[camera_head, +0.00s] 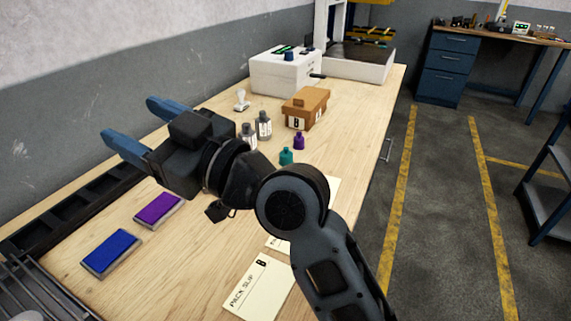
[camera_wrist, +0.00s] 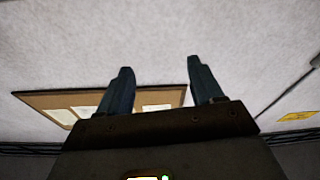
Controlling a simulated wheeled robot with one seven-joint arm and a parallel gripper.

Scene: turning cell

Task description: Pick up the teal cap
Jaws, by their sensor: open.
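The teal cap (camera_head: 286,156) is a small piece with a narrow top, standing on the wooden bench near the middle of the head view. A similar purple cap (camera_head: 299,141) stands just behind it to the right. My gripper (camera_head: 131,119) is open and empty, raised over the left part of the bench with its blue fingers pointing left, away from the teal cap. The wrist view shows the two fingers (camera_wrist: 159,66) apart with the wall beyond, and no cap.
Two grey bottles (camera_head: 264,125) stand behind the teal cap, and a brown box (camera_head: 305,107) marked B is farther back. A blue pad (camera_head: 111,252), a purple pad (camera_head: 158,208) and a pack slip (camera_head: 257,287) lie in front. A white box (camera_head: 284,76) stands farther back.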

